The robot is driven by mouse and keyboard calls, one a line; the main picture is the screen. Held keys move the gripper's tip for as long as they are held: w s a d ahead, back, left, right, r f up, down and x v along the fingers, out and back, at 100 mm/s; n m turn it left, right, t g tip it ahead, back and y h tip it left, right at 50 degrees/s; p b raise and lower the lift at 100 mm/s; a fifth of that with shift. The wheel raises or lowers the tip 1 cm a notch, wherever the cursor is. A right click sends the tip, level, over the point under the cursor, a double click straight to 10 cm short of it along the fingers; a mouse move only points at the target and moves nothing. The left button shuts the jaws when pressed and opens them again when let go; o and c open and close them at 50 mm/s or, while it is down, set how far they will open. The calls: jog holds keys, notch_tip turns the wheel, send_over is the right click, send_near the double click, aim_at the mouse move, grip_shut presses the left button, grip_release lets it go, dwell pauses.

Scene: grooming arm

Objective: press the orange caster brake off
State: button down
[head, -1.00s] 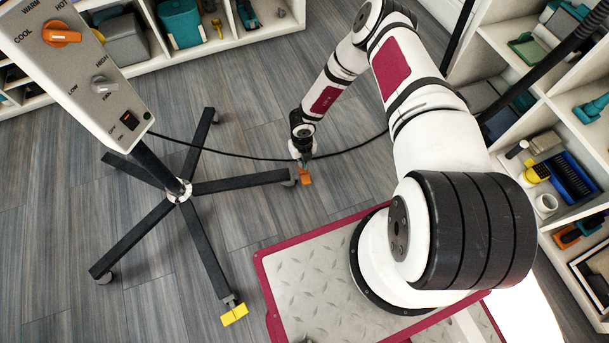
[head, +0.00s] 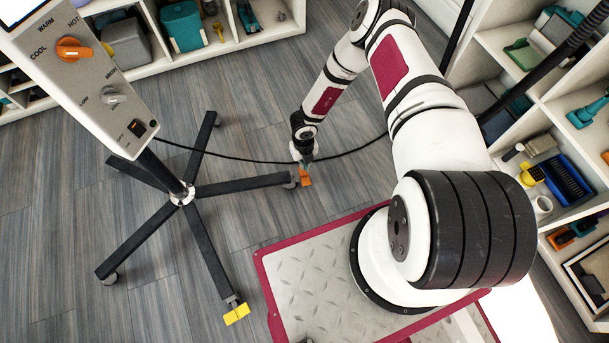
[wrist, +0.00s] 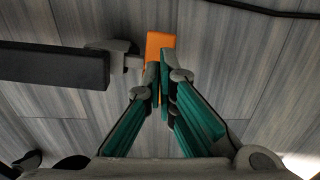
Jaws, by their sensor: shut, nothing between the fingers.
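The orange caster brake (head: 306,176) is a small tab at the end of the stand's right-hand leg, beside its grey caster (head: 290,180). In the wrist view the orange brake (wrist: 158,47) lies just past the fingertips, which overlap its lower part. My gripper (wrist: 160,75) is shut and empty, its green-padded fingers together at the brake. In the head view my gripper (head: 305,159) points down at the brake from above. The fingertips look to be at or touching it; the exact contact and the brake's tilt are hard to tell.
The stand's dark star base (head: 182,196) has several legs, one with a yellow brake (head: 236,314). Its control panel (head: 85,75) stands at the upper left. A black cable (head: 240,158) runs across the floor behind my gripper. Shelves line the back and right.

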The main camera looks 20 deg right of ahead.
aim_at(305, 174)
jog(key=shift+s+r+p, duration=0.3)
jog(key=shift+r+p, duration=0.5)
jog(key=shift+r, duration=0.1)
jog(key=shift+s+r+p, duration=0.25)
jog(key=shift+r+p, duration=0.5)
jog(key=shift+r, duration=0.15)
jog(key=shift+w, duration=0.1)
